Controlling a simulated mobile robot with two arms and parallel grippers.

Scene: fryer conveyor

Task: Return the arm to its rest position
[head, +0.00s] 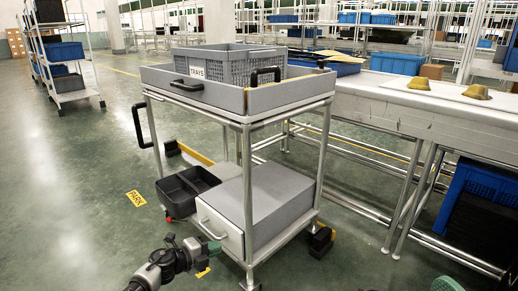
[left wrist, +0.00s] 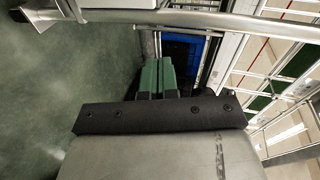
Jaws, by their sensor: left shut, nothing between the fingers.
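My left arm comes in at the bottom of the head view. Its left gripper (head: 212,249) is low in front of the grey cart (head: 185,83), near the drawer on its lower shelf. In the left wrist view the two green fingers (left wrist: 157,76) lie side by side, shut, with nothing between them. I cannot tell from the head view whether the gripper touches the cart.
The cart carries a grey crate (head: 237,54) labelled TRAYS and a black bin (head: 185,188). A white conveyor table (head: 370,109) with yellowish pieces (head: 419,84) stands at right. A shelf rack (head: 69,84) stands far left. The green floor (head: 60,190) at left is clear.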

